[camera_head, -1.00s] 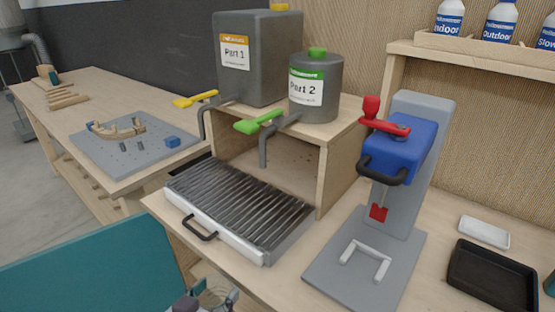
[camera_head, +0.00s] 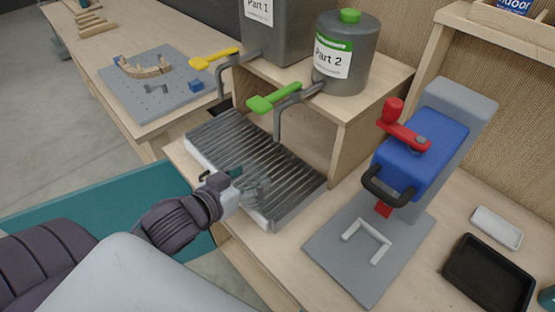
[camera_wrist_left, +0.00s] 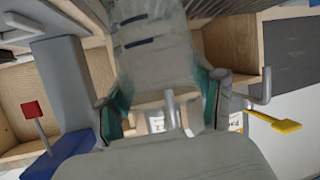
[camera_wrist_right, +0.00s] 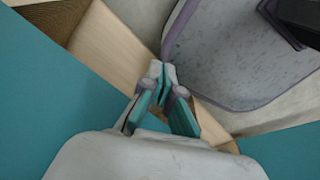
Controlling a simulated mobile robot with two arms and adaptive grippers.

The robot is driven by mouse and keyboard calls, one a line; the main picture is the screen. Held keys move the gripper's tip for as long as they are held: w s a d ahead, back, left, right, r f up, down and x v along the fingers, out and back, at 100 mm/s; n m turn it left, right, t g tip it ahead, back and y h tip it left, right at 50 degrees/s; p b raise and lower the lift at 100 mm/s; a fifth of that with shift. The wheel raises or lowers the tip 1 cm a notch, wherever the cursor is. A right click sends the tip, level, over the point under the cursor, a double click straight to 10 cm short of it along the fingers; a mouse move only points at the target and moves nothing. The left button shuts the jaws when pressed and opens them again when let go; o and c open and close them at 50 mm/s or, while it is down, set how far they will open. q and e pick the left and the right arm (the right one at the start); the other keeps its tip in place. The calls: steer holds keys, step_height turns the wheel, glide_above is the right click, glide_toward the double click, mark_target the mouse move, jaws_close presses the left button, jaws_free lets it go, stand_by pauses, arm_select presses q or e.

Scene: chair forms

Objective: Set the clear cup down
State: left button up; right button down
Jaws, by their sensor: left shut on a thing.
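The clear cup (camera_head: 258,187) is see-through and faint in the head view. It is at the front right part of the ridged metal drip tray (camera_head: 222,137); I cannot tell whether it touches the ridges. My left gripper (camera_head: 244,186) is shut on the cup from the left. In the left wrist view the cup (camera_wrist_left: 155,50) fills the space between the teal fingertips (camera_wrist_left: 165,98). My right gripper (camera_wrist_right: 162,80) shows only in its own wrist view, with its fingers together and nothing seen between them.
A blue press (camera_head: 420,155) stands to the right. A black tray (camera_head: 488,272) lies farther right.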

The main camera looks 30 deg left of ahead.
arm_select(q)
steer(key=shift+b+x, duration=0.55)
steer(key=shift+x, duration=0.6)
steer(key=w+p, duration=0.1)
steer(key=w, duration=0.2)
steer(key=w+p, duration=0.1)
steer(key=w, duration=0.2)
steer(key=w+d+p, duration=0.1)
steer(key=w, duration=0.2)
steer(key=shift+f, duration=0.45)
steer(key=shift+s, duration=0.1)
arm_select(e)
steer(key=shift+r, duration=0.65)
